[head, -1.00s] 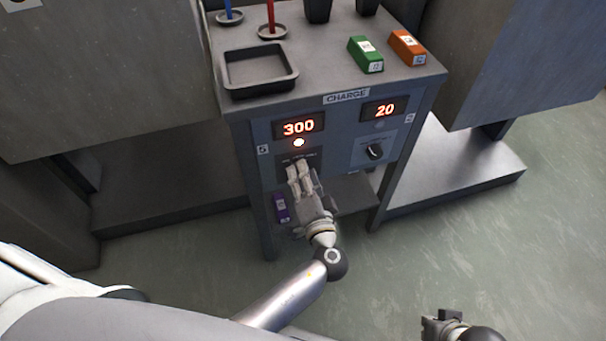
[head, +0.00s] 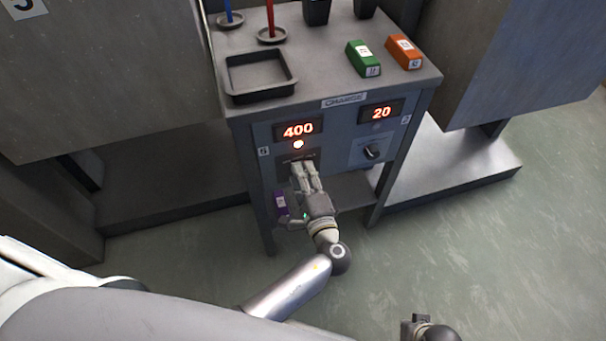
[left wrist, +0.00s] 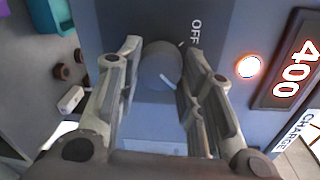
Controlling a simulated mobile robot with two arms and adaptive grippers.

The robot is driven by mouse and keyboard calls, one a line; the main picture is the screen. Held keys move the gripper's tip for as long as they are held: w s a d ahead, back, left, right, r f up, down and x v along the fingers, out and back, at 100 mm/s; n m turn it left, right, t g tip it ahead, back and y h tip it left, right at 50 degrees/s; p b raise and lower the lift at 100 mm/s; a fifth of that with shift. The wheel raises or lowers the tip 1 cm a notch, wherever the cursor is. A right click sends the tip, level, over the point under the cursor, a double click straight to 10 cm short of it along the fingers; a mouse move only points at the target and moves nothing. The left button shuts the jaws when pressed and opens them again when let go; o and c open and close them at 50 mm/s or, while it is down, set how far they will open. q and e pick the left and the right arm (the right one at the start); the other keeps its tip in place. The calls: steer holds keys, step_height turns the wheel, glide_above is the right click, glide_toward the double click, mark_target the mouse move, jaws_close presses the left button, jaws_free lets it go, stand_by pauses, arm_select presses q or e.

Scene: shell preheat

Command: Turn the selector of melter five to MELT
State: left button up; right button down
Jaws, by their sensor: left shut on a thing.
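The left panel on the desk front has a lit display (head: 298,130) reading 400, a lit lamp (head: 298,144) below it and a number label, probably 5. My left gripper (head: 302,170) is at the selector under that lamp and hides it in the head view. In the left wrist view the round grey selector knob (left wrist: 160,68) sits between the fingers, which are shut on it.
A second panel to the right has a display (head: 381,112) reading 20 and a black knob (head: 372,152). On the desk top are a black tray (head: 288,88), a green block (head: 363,58) and an orange block (head: 404,52). A purple block (head: 281,204) is below the left panel.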

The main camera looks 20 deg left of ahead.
arm_select(q)
steer(key=shift+d, duration=0.1)
stand_by(0.4)
steer(key=o, duration=1)
steer(key=shift+o, duration=0.2)
steer(key=f+v, duration=0.1)
steer(key=v, duration=1.1)
steer(key=shift+r, duration=0.4)
